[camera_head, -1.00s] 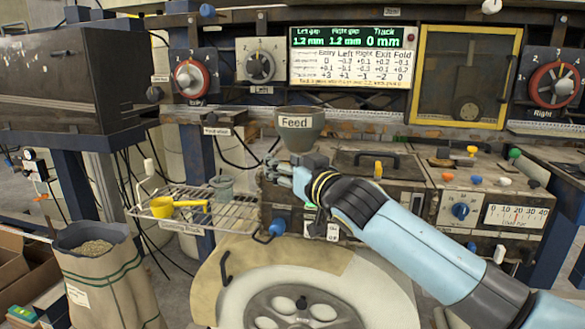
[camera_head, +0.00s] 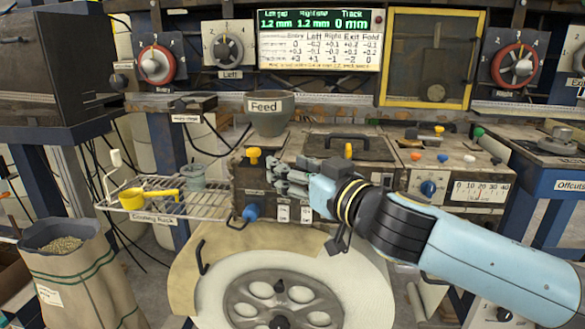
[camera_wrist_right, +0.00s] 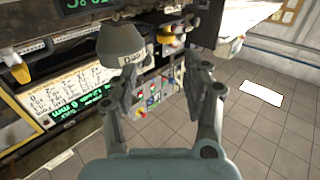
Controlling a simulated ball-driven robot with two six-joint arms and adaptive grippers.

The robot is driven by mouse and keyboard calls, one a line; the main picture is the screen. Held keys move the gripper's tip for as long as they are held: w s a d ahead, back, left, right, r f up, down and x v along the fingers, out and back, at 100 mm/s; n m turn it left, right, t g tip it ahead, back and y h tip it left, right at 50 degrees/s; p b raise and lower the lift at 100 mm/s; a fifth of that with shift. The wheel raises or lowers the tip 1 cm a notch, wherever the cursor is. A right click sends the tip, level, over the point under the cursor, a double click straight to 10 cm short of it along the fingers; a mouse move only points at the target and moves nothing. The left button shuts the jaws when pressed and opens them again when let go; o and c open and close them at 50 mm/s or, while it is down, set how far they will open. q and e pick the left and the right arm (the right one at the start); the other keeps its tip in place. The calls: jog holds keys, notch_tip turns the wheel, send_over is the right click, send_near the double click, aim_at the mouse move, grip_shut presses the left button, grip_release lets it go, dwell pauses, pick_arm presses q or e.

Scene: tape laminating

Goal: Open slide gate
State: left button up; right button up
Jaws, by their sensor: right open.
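I cannot tell for certain which part is the slide gate. My right gripper (camera_head: 281,174) is just right of the left knob, in front of the housing. In the wrist view its fingers (camera_wrist_right: 163,78) are apart with nothing held between them. My left gripper is not in view.
A sack of pellets (camera_head: 85,275) stands front left. A large roll (camera_head: 285,290) sits below the gripper. A blue knob (camera_head: 250,212) projects from the housing.

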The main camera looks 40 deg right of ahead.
jog(key=shift+n, duration=0.5)
jog(key=c, duration=0.4)
jog(key=n, duration=0.4)
jog(key=shift+a+n, duration=0.2)
jog(key=shift+n, duration=0.2)
jog(key=c, duration=0.5)
jog(key=n, duration=0.2)
jog(key=a+n+p, duration=0.1)
jog(key=n+p, duration=0.1)
jog(key=n, duration=0.1)
jog(key=shift+s+a+n, duration=0.3)
jog(key=shift+a, duration=0.05)
grip_shut()
jog(key=s+a+r+n+g+h+p, duration=0.2)
jog(key=a+r+n+p, duration=0.15)
jog(key=a+p, duration=0.5)
jog(key=w+d+f+b, duration=0.2)
jog(key=w+d, duration=0.4)
jog(key=w, duration=0.5)
jog(key=shift+w+d+f+b, duration=0.15)
jog(key=shift+d+f+b, duration=0.1)
jog(key=shift+d+b, duration=0.15)
